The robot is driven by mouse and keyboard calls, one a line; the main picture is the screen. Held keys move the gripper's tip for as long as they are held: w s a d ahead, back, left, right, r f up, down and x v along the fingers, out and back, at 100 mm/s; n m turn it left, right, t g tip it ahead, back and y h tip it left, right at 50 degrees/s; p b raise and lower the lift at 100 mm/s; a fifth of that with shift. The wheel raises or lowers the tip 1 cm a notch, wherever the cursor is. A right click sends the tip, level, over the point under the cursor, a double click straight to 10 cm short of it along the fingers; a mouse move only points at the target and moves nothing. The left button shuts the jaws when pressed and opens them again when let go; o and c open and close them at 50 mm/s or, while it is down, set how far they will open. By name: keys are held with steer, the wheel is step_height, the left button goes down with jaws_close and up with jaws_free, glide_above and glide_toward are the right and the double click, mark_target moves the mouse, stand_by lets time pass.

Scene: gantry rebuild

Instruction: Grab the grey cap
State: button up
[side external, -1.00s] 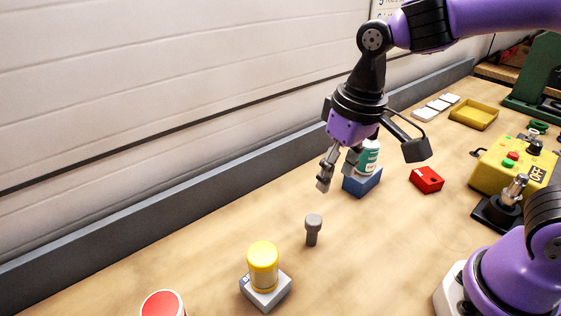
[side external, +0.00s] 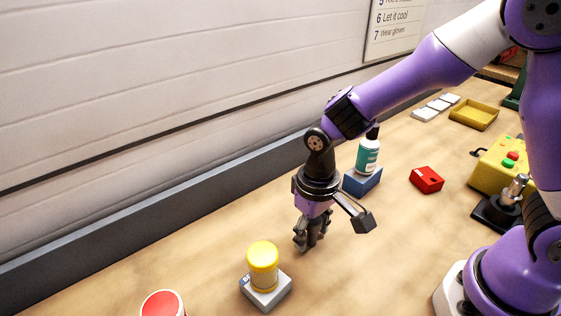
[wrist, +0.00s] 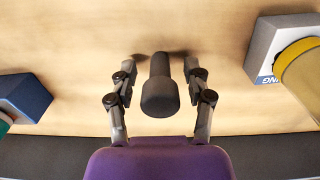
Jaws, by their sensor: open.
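The grey cap (wrist: 160,97) stands upright on the wooden table, a dark grey round head on a narrower stem. In the wrist view it lies between the two open fingers of my gripper (wrist: 160,78), with a gap on each side. In the side view my gripper (side external: 312,243) is low over the table, pointing down at the place of the cap. There the fingers hide most or all of the cap, so I cannot pick it out.
A yellow-lidded jar (side external: 263,262) on a white block (side external: 266,293) stands close by at the front left. A bottle (side external: 367,155) on a blue block (side external: 362,182) is behind my gripper. A red block (side external: 427,180) lies to the right. A grey wall rail (side external: 150,222) runs along the back.

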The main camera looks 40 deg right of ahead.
steer(key=shift+f, duration=0.15)
steer(key=shift+c, duration=0.5)
jaws_close()
